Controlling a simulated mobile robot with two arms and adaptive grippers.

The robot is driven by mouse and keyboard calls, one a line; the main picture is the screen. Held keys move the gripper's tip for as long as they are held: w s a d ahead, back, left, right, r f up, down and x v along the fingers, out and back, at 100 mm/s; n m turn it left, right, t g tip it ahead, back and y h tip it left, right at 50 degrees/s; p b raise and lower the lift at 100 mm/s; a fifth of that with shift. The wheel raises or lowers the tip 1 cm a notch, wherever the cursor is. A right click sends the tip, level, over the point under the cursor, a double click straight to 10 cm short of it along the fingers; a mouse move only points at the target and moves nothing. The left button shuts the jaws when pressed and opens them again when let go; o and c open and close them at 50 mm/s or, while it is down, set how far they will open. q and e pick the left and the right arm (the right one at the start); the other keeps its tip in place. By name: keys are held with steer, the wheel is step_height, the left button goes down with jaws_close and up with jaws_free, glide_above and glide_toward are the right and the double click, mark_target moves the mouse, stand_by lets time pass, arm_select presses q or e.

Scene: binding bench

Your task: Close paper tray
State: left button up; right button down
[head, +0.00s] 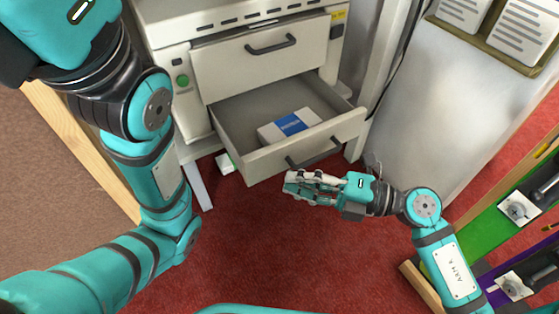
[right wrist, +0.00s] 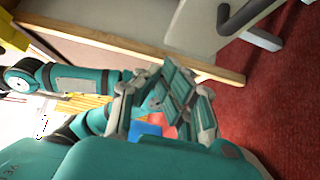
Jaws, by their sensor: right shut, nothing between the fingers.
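The paper tray is the lower drawer (head: 258,164) of a pale machine, and it stands pulled out. Inside it lies a white pack with a blue label (head: 290,125). The tray's dark handle (head: 314,153) is on its front face; a dark handle also shows in the right wrist view (right wrist: 240,18). My right gripper (head: 288,187) is shut and empty, just in front of and below the tray front, apart from the handle. Its closed fingers also show in the right wrist view (right wrist: 178,95). My left arm is at the left; its gripper is out of view.
A closed upper drawer (head: 255,62) with its own handle sits above the tray. A green button (head: 183,80) is on the machine's left side. A pale panel (head: 440,110) stands at the right. Red carpet (head: 250,245) is clear before the machine.

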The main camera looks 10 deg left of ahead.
steer(key=w+a+b, duration=0.2)
steer(key=w+a, duration=0.1)
steer(key=a, duration=0.1)
steer(key=shift+w, duration=0.3)
steer(key=w+a+p, duration=0.1)
steer(key=w, duration=0.1)
steer(key=w+a+p, duration=0.1)
steer(key=w+a, duration=0.2)
steer(key=w, duration=0.1)
steer(key=shift+w+a+r+p, duration=0.1)
steer(key=shift+a+r+p, duration=0.15)
steer(key=shift+p, duration=0.15)
glide_above(246, 138)
steer(key=shift+f+b, duration=0.25)
steer(key=shift+b, duration=0.05)
